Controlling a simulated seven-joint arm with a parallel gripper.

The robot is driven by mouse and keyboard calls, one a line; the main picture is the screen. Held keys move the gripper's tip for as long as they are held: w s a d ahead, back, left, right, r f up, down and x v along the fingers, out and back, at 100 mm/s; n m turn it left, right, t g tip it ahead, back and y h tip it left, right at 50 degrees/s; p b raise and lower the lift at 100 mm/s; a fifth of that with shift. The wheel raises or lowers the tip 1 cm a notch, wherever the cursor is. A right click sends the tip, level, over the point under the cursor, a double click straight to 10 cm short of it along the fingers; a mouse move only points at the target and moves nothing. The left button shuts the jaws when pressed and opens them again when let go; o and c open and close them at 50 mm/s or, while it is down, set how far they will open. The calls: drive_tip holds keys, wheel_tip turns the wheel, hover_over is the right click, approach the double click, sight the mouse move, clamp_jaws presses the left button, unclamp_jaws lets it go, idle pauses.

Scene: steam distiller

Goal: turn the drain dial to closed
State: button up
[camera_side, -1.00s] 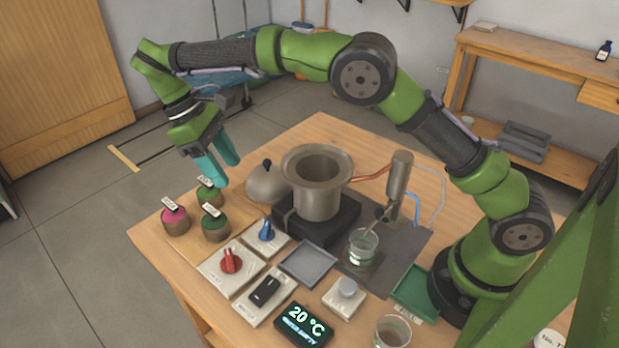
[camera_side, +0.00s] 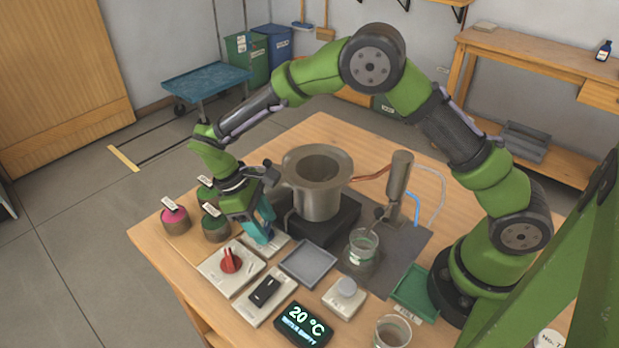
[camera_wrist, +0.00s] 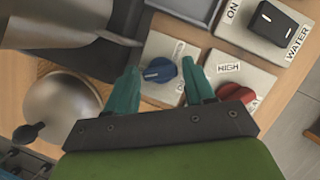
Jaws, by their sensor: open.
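The blue dial (camera_wrist: 160,70) sits on a pale plate (camera_wrist: 165,45) and shows between my fingertips in the wrist view. I take it for the drain dial; its lettering is partly hidden and unreadable. The knob's pointer turns toward the left fingertip. My gripper (camera_wrist: 161,75) is open, with one teal finger on each side of the knob; I cannot tell whether either touches it. In the side view my gripper (camera_side: 262,232) points down over that plate and its fingers hide the knob.
The red dial (camera_side: 230,261) with a HIGH label is close beside my right finger in the wrist view. The black WATER switch (camera_side: 265,291), grey tray (camera_side: 307,262) and metal pot (camera_side: 317,180) are nearby. Several labelled jars (camera_side: 175,218) stand at the left.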

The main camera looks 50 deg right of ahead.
drive_tip(key=c, duration=0.8)
drive_tip(key=shift+n, duration=0.3)
drive_tip(key=shift+s+a+n+t+h, duration=0.1)
drive_tip(key=shift+n+t+h, duration=0.35)
drive_tip(key=shift+n, duration=0.85)
drive_tip(key=shift+s+n+t+h, duration=0.1)
drive_tip(key=shift+n+t+h, duration=0.3)
drive_tip(key=shift+n, duration=0.9)
drive_tip(key=o, duration=0.8)
